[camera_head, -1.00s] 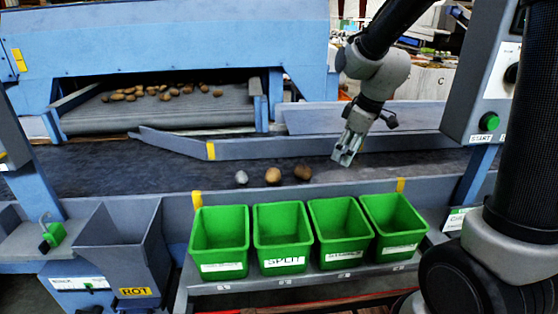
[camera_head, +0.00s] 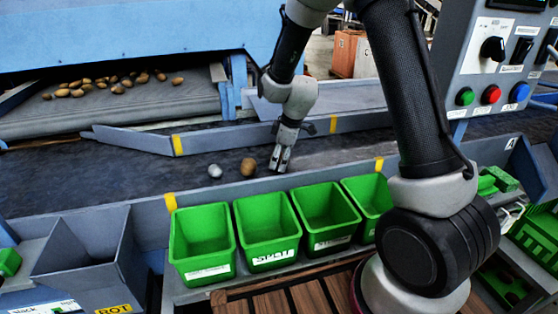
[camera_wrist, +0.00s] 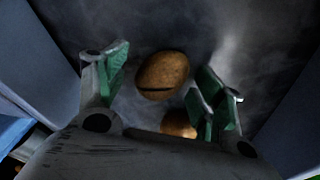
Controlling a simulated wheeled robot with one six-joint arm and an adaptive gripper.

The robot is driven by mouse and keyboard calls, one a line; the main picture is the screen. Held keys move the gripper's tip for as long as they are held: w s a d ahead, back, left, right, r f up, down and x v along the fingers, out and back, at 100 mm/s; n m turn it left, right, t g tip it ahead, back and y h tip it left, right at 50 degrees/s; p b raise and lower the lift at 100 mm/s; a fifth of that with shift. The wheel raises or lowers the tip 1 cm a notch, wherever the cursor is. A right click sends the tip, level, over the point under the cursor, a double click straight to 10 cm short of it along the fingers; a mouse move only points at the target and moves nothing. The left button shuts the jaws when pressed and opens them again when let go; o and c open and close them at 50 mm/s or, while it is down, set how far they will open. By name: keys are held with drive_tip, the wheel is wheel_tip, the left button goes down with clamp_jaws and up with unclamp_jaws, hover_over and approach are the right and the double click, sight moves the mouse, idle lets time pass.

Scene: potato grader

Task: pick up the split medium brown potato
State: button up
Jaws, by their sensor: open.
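In the wrist view, a brown potato with a dark slit across it (camera_wrist: 162,75) lies on the dark belt, seen between my open green-padded fingers. The fingers do not visibly touch it. A second orange-brown potato (camera_wrist: 178,123) shows closer to the palm, partly hidden by my gripper. In the head view, my gripper (camera_head: 279,162) points down low over the belt. A brown potato (camera_head: 248,167) lies just left of it, and a grey lump (camera_head: 215,171) lies further left. The third lump of the row is hidden by my gripper. No slit shows at this size.
Green bins (camera_head: 202,258) stand in a row in front of the belt's near wall. A rail (camera_head: 215,137) runs behind the belt. Several potatoes (camera_head: 118,88) lie on the far conveyor (camera_head: 190,103). A control panel (camera_head: 497,60) stands at the right. The belt left of the grey lump is clear.

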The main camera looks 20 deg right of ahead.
sight(281, 155)
drive_tip(key=c, duration=1.1)
wheel_tip(281, 155, up, 10)
drive_tip(key=shift+r, duration=0.1)
